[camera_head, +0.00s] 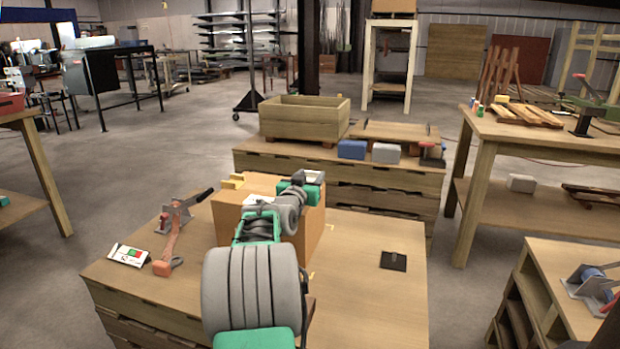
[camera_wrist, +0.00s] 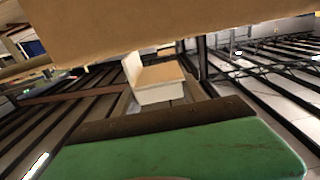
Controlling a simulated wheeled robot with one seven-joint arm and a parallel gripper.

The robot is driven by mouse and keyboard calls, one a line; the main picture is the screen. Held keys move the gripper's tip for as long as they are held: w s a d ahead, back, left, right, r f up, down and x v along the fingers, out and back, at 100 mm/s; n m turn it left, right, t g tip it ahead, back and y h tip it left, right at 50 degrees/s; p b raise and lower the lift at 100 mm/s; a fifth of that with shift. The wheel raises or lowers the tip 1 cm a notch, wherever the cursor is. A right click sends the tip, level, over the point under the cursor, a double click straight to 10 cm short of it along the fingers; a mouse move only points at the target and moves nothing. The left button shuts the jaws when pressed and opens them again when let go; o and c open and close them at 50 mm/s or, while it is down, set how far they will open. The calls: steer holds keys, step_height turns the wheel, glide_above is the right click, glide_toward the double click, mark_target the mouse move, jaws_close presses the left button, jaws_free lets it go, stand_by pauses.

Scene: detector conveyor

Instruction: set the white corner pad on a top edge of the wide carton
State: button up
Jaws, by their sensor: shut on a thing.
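The wide carton (camera_head: 310,228) is a brown box on the near wooden pallet table, partly hidden behind my arm. My gripper (camera_head: 300,190), with green fingers, is at the carton's top, toward its right side. It is shut on the white corner pad (camera_head: 314,176), of which a small pale part shows. In the wrist view a pale L-shaped piece, seemingly the pad (camera_wrist: 155,92), shows beyond a green finger. A brown cardboard face, seemingly the carton (camera_wrist: 130,30), spans the top of that view. I cannot tell whether the pad touches the carton.
A yellow piece (camera_head: 232,182) sits at the carton's back left corner. A dark square plate (camera_head: 393,261) lies right. A wooden crate (camera_head: 305,120) and blue block (camera_head: 351,149) stand behind.

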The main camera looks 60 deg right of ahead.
steer(key=shift+f+b, duration=1.95)
steer(key=shift+f, duration=0.3)
steer(key=o, duration=1.4)
steer(key=shift+f, duration=0.15)
steer(key=shift+o, duration=0.4)
steer(key=shift+f, duration=0.1)
steer(key=a, duration=0.2)
steer(key=a+p, duration=0.1)
steer(key=a, duration=0.2)
steer(key=s+a+p, duration=0.1)
steer(key=a, duration=0.1)
steer(key=shift+s+a+r, duration=0.1)
steer(key=shift+a+r, duration=0.2)
steer(key=shift+a, duration=0.1)
steer(key=shift+r, duration=0.15)
